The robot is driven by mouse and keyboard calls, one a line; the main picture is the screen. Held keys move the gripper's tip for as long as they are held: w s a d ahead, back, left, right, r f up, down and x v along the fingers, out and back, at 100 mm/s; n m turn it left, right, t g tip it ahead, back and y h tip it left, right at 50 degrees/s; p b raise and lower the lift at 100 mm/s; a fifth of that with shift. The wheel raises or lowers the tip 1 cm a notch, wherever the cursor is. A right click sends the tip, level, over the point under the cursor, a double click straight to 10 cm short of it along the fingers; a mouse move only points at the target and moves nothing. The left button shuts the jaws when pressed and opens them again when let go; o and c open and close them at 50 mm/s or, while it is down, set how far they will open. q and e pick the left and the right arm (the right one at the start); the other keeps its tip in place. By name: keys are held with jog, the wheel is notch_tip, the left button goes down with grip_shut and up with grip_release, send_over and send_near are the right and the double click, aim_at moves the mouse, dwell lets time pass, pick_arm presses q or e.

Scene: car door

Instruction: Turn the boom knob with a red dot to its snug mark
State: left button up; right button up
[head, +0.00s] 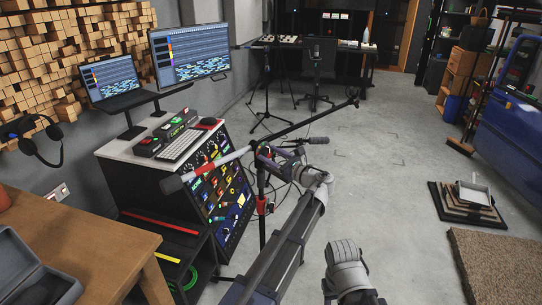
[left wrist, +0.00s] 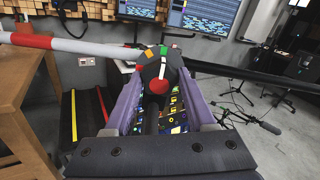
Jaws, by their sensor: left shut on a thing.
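The boom knob (left wrist: 161,68) is dark and round. It carries a red dot (left wrist: 160,86) and a white line pointing up. Small green and orange marks show by its upper edge in the left wrist view. My left gripper (left wrist: 152,98) has its two purple fingers on either side of the knob, shut on it. In the head view my left gripper (head: 268,153) is at the boom joint, and the knob is mostly hidden there. The boom (head: 225,158) runs from a red-and-white end at lower left to a dark end at upper right.
The stand's upright (head: 262,185) drops beside a rack (head: 222,180) of coloured controls. A wooden table (head: 75,245) stands at lower left. A second mic stand (head: 267,95) is farther back. The floor (head: 385,170) to the right is mostly clear.

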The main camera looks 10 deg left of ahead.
pick_arm(q)
grip_shut()
